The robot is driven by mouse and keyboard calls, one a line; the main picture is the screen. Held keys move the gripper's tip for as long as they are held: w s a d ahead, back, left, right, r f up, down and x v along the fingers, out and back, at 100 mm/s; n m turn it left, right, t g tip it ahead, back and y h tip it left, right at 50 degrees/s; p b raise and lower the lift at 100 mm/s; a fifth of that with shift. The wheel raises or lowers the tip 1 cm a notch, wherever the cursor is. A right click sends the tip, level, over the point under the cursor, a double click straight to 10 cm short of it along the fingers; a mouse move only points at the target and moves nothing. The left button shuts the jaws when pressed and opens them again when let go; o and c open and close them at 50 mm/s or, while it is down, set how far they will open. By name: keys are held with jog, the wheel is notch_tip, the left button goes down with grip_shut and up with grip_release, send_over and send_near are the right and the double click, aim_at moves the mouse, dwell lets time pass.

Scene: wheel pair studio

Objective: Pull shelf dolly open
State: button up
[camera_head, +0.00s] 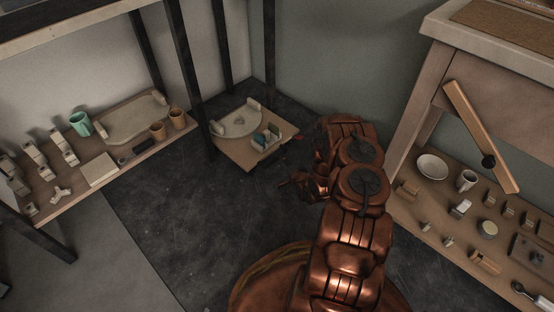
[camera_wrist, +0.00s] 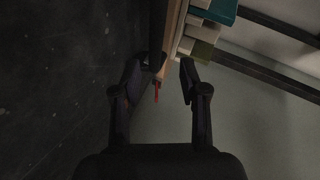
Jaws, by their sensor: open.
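The shelf dolly (camera_head: 235,154) is a low wooden board near the back corner of the floor, beside a dark shelf post. It carries a pale half-round plate and small teal and pale blocks. My gripper (camera_head: 284,168) is at the dolly's right front side, partly hidden by my copper arm. In the wrist view my gripper (camera_wrist: 160,76) is open, with a finger on each side. The dolly's wooden edge (camera_wrist: 171,42) runs in from the top, with a dark piece (camera_wrist: 153,62) at its end between the fingers. I cannot tell whether they touch it.
A low shelf (camera_head: 122,158) at left holds a tray, cups and blocks. A workbench (camera_head: 500,58) at right has a lower shelf (camera_head: 407,208) with a bowl, a mug and small parts. Dark posts (camera_head: 190,70) stand behind the dolly. The dark floor (camera_head: 190,215) in front is clear.

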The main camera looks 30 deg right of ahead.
aim_at(277, 158)
jog(key=shift+s+a+f+m+t+h, duration=0.15)
jog(key=shift+s+a+f+m+t, duration=0.2)
jog(key=shift+f+m+t, duration=0.15)
jog(key=shift+s+a+f+m+t+h, duration=0.2)
jog(key=shift+s+f+m+t, duration=0.15)
jog(key=shift+m, duration=0.25)
jog(key=b+x, duration=0.3)
jog(key=x, duration=0.3)
jog(key=shift+w, duration=0.35)
jog(key=shift+w+d, duration=0.1)
jog(key=shift+w, duration=0.5)
jog(key=shift+c, duration=0.3)
grip_shut()
